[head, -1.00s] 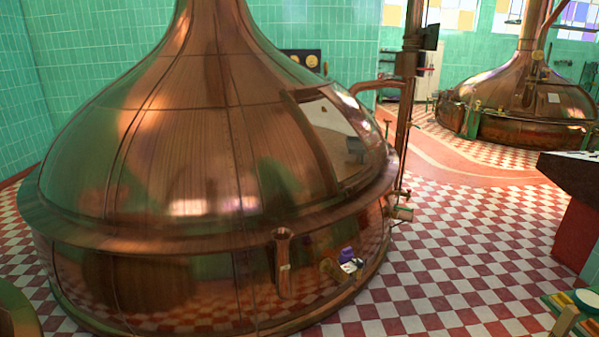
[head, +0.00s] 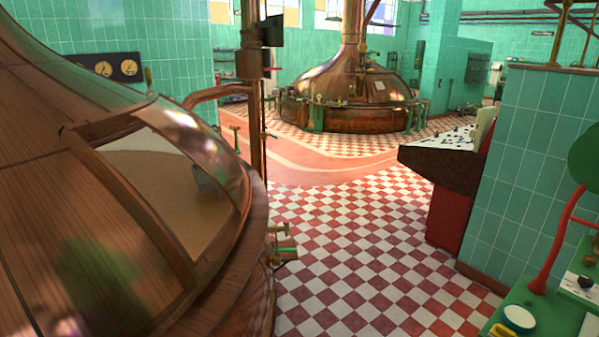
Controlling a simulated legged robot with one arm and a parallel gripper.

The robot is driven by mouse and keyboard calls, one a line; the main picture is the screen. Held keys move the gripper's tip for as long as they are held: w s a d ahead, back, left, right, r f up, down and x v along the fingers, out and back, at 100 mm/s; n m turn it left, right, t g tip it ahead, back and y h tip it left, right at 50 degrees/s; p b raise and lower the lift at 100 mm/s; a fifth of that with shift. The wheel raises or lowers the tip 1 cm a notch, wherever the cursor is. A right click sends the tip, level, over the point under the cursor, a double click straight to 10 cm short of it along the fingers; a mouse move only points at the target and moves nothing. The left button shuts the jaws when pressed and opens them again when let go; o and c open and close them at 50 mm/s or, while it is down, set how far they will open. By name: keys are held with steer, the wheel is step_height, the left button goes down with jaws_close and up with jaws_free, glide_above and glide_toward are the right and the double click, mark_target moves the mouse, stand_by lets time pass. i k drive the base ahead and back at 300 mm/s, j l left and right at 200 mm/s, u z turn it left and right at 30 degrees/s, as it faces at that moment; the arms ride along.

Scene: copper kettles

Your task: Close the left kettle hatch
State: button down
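The large copper kettle (head: 60,190) fills the left side of the head view, close to me. Its hatch opening (head: 165,185) is on the upper sloping side, framed in copper. A tan interior and a small grey item (head: 210,181) show through it. I cannot tell whether a clear pane covers the opening. A curved, shiny copper panel (head: 190,135) lies along the opening's upper right edge and may be the hatch cover. My gripper is not in view.
A second copper kettle (head: 350,95) stands at the far back. A copper pipe post (head: 250,100) rises beside the near kettle. A control desk (head: 445,160) and green-tiled wall (head: 525,150) stand right. The checkered floor (head: 360,260) between is clear.

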mark_target(203, 145)
steer(key=i+l, duration=0.2)
steer(key=i, duration=0.6)
steer(key=i+l+z, duration=0.15)
steer(key=i, duration=0.6)
steer(key=i+l, duration=0.15)
steer(key=i, duration=0.65)
steer(key=i+u, duration=0.7)
steer(key=i, duration=0.2)
steer(key=i+l+u, duration=0.7)
steer(key=i+j, duration=0.1)
